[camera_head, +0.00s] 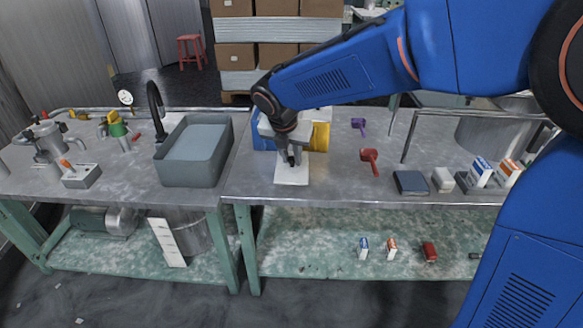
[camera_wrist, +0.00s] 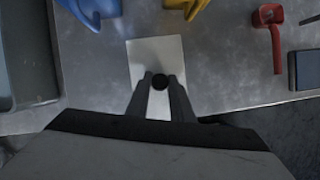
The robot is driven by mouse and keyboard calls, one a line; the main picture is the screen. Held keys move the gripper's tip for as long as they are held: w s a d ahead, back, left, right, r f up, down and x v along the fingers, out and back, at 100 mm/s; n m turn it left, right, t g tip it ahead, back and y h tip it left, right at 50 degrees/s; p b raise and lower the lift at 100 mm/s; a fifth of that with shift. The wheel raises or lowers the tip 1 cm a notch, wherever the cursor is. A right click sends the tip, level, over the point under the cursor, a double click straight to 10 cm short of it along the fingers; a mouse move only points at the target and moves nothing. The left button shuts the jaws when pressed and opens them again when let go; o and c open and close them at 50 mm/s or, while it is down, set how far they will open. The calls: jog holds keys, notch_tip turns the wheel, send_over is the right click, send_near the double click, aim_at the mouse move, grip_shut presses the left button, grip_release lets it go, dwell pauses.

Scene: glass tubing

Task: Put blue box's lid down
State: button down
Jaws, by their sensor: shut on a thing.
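My gripper (camera_head: 292,154) points down over the near part of the bench. Its fingers (camera_wrist: 160,84) are shut on a round black knob (camera_wrist: 160,81). A pale rectangular plate (camera_head: 292,175) lies directly beneath the fingers; it also shows in the wrist view (camera_wrist: 154,50). I cannot tell whether the knob is fixed to this plate, or whether the plate touches the bench. A blue box (camera_head: 264,138) stands just behind, mostly hidden by my wrist; part of it shows at the top of the wrist view (camera_wrist: 98,10). Its top is hidden.
A yellow container (camera_head: 320,137) stands right of the blue box. A red scoop (camera_head: 370,160) and purple scoop (camera_head: 358,124) lie further right, with a dark blue block (camera_head: 410,182) and small cartons (camera_head: 480,171). A grey sink basin (camera_head: 196,155) is left. Bare bench lies right of the plate.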

aim_at(291, 167)
jog(key=shift+f, duration=1.9)
jog(key=shift+f, duration=0.15)
jog(key=c, duration=1.6)
grip_release()
jog(key=shift+o, duration=0.2)
